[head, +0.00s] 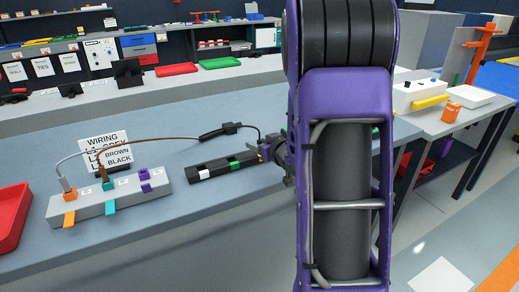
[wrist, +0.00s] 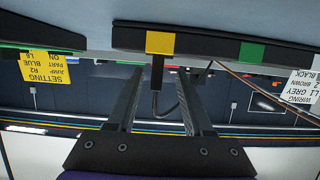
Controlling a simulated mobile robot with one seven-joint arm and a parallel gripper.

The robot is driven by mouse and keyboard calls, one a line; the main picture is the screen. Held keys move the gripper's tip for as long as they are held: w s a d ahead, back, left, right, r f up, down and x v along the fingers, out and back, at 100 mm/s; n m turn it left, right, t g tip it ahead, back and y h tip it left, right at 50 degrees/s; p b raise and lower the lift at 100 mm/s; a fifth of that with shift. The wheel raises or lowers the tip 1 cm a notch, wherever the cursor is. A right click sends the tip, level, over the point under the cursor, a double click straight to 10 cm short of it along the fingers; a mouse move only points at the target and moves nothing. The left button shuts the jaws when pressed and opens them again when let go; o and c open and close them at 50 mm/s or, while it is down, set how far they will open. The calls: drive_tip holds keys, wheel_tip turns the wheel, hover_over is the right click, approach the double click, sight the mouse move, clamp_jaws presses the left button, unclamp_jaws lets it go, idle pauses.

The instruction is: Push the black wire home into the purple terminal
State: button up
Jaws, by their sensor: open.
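The grey terminal block (head: 112,200) has orange, teal and purple terminals. The purple terminal (head: 145,175) is at its right end, with no wire seen in it. The black wire (head: 249,127) runs from a dark sleeve to the right end of a black bar (head: 212,172). In the wrist view, the wire (wrist: 157,78) stands at the yellow section (wrist: 164,43) of the bar and curves away. My gripper (wrist: 158,70) is open, one finger on each side of this wire, with gaps visible. In the head view my arm partly hides the gripper (head: 273,150).
A grey wire (head: 75,158) enters the orange terminal and a brown wire (head: 103,160) the teal one. The wiring sign (head: 107,148) stands behind the block. A red tray (head: 12,215) is at the left edge. Bench between block and bar is clear.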

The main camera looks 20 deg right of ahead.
drive_tip(key=x, duration=0.4)
drive_tip(key=shift+s+d, duration=0.1)
drive_tip(key=shift+d, duration=0.1)
clamp_jaws()
